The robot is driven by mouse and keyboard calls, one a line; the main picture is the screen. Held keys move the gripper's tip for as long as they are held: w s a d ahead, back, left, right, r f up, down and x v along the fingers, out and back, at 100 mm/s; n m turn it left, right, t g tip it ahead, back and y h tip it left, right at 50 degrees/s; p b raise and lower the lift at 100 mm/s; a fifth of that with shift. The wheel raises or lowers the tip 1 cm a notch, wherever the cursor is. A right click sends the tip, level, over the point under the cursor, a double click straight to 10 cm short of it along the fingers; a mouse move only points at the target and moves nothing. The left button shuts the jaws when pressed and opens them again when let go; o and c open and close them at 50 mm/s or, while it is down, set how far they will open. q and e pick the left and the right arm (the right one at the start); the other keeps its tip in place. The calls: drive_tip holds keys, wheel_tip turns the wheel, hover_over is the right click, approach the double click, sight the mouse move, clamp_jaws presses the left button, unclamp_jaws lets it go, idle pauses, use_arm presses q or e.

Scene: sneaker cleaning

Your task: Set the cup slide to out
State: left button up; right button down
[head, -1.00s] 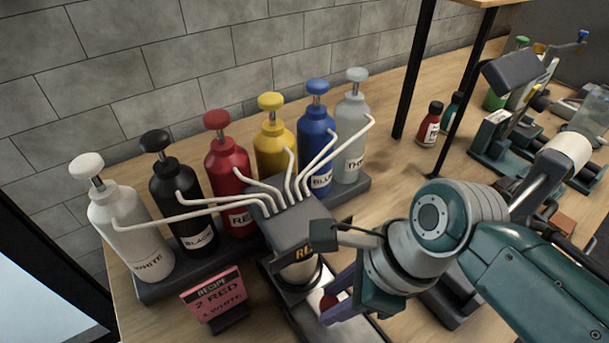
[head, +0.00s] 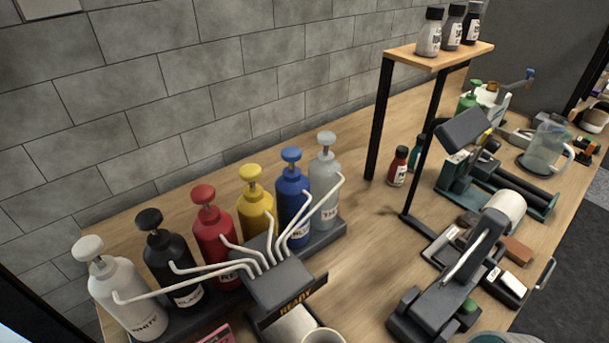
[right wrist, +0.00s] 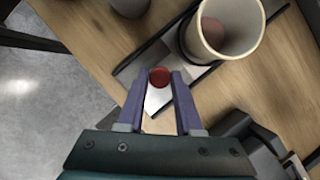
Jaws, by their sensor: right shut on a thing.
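My right gripper (right wrist: 160,78) is shut on the red knob (right wrist: 160,77) at the end of the cup slide (right wrist: 158,100) in the right wrist view. The pale cup (right wrist: 249,50) stands on the slide just beyond the knob, with something brownish-pink inside. In the head view the cup's rim (head: 322,336) shows at the bottom edge, in front of the nozzle block (head: 277,285) and its READY sign (head: 290,302). The knob and right gripper are below the head view. My left gripper is not in view.
Several pump bottles, from white (head: 125,295) to grey (head: 325,185), stand behind the nozzle block. The recipe card (head: 218,336) is at the bottom edge. A dark press-like device (head: 445,290) stands to the right. A shelf (head: 432,55) rises behind.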

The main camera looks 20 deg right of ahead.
drive_tip(key=s, duration=0.1)
drive_tip(key=s+d+p, duration=0.1)
drive_tip(key=s, duration=0.1)
drive_tip(key=s+d, duration=0.1)
drive_tip(key=s, duration=0.1)
drive_tip(key=shift+s+p, duration=0.2)
drive_tip(key=shift+p, duration=0.15)
drive_tip(key=shift+s, duration=0.1)
drive_tip(key=c, duration=0.6)
unclamp_jaws()
drive_tip(key=shift+s, duration=0.1)
drive_tip(key=shift+r, duration=0.1)
drive_tip(key=p+v, duration=0.4)
drive_tip(key=v, duration=0.5)
drive_tip(key=shift+s+d+r, duration=0.1)
drive_tip(key=shift+d+r, duration=0.15)
drive_tip(key=shift+r, duration=0.05)
